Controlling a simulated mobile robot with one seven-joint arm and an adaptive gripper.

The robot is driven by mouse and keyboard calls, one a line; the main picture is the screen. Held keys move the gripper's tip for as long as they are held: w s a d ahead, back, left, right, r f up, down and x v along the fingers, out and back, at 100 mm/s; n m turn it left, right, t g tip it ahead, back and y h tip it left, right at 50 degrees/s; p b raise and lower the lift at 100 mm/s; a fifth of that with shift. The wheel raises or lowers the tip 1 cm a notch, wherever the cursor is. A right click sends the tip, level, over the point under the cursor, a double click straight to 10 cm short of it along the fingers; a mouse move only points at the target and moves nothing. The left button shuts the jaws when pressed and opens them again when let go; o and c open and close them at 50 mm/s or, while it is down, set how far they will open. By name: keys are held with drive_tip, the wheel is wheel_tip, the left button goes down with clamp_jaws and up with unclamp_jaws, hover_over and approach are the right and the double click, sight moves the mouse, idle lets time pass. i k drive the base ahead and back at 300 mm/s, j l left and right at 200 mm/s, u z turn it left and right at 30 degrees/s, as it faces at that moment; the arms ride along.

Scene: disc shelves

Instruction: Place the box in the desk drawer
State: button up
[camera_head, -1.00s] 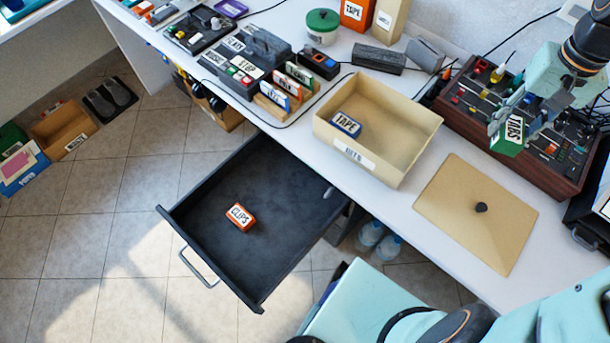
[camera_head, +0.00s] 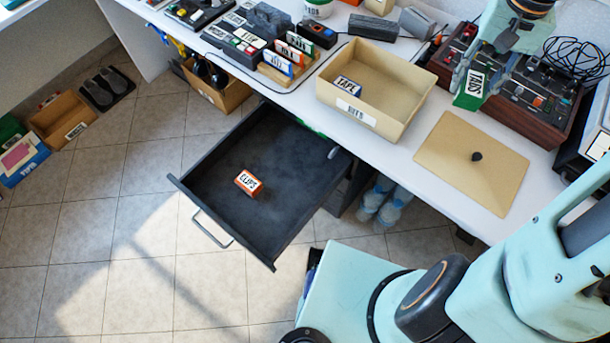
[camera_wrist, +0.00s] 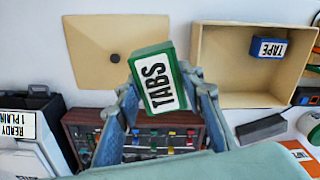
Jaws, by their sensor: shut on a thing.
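My gripper (camera_head: 482,72) is shut on a small green box with a white label reading TABS (camera_head: 470,90), above the back right of the desk. The wrist view shows the green TABS box (camera_wrist: 156,80) between the two fingers (camera_wrist: 158,105). The desk drawer (camera_head: 215,217) is pulled open below the desk's front edge, at the left of my gripper and lower. A small orange box reading CLIPS (camera_head: 248,183) lies inside on the drawer floor; the rest of the drawer floor is bare.
A tan open bin (camera_head: 395,118) holding a blue TAPE box (camera_head: 347,86) stands on the desk between my gripper and the drawer. A tan lid with a dark knob (camera_head: 450,175) lies flat on the right. A control panel (camera_head: 525,110) stands behind.

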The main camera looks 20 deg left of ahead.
sight(269, 203)
drive_tip(key=k+j+u, duration=0.1)
drive_tip(key=u, duration=0.35)
drive_tip(key=k+j+u, duration=0.1)
drive_tip(key=u, duration=0.3)
drive_tip(key=k+j+u, duration=0.1)
drive_tip(key=u, duration=0.35)
drive_tip(key=j+u, duration=0.2)
drive_tip(key=u, duration=0.25)
drive_tip(key=j+z, duration=0.15)
drive_tip(key=z, duration=0.25)
drive_tip(key=j+z, duration=0.1)
drive_tip(key=z, duration=0.3)
drive_tip(key=j+z, duration=0.15)
drive_tip(key=z, duration=0.25)
drive_tip(key=j+z, duration=0.2)
drive_tip(key=z, duration=0.2)
drive_tip(key=j+z, duration=0.2)
drive_tip(key=z, duration=0.2)
drive_tip(key=j, duration=0.25)
